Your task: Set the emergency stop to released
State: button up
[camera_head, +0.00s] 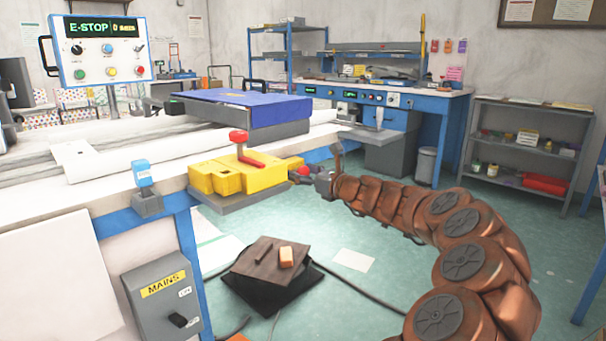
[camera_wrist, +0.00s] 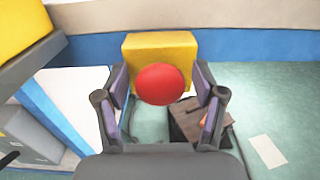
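The emergency stop is a round red button (camera_wrist: 161,84) on a small yellow box (camera_wrist: 158,48) at the table edge. In the head view the red button (camera_head: 303,171) faces my gripper (camera_head: 321,182), beside the larger yellow machine. In the wrist view my gripper (camera_wrist: 161,92) is open, one finger to the left and one to the right of the button, with gaps visible on both sides. The button's exact depth between the fingers is hard to tell. A control panel (camera_head: 103,52) at the upper left has a display reading E-STOP in green.
The yellow machine (camera_head: 232,178) with a red lever (camera_head: 240,140) sits just left of the button. A grey MAINS box (camera_head: 168,300) and a dark pedal (camera_head: 268,275) are below. Floor to the right is open.

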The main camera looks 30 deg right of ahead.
grip_shut()
dwell(0.3)
